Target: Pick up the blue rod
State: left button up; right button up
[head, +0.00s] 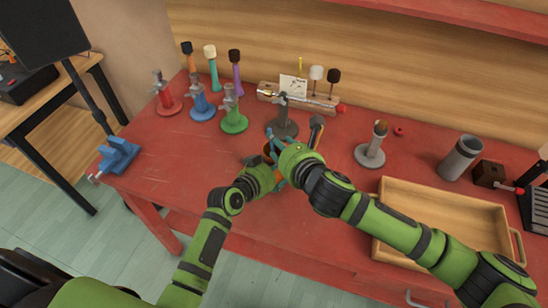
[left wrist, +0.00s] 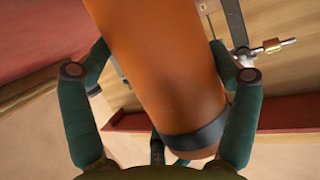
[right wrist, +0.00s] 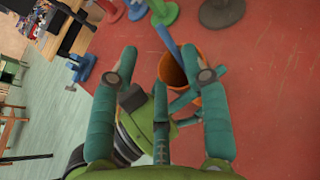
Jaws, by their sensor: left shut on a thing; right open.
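A blue rod (right wrist: 168,38) shows in the right wrist view, leaning out of the mouth of an orange tube (right wrist: 173,72). The tube also fills the middle of the left wrist view (left wrist: 160,65), with a dark band near its end. My left gripper (left wrist: 160,50) is shut on the tube. My right gripper (right wrist: 163,58) is open, with its fingers spread near the rod and the tube mouth. I cannot tell whether they touch the rod. In the head view my right gripper (head: 276,144) hides most of the tube (head: 267,150) and the rod.
Red (head: 168,103), blue (head: 202,109) and green (head: 233,119) stands sit at the back left. A grey stand (head: 282,127) is close behind my grippers. A wooden tray (head: 392,190) lies at right.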

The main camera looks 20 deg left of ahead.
jog(key=shift+d+f+x, duration=0.1)
jog(key=shift+f+x, duration=0.1)
jog(key=shift+x, duration=1.35)
jog(key=shift+d+f+x, duration=0.15)
jog(key=shift+x, duration=1.35)
jog(key=shift+r, duration=0.2)
jog(key=c, duration=0.9)
jog(key=shift+a, duration=0.1)
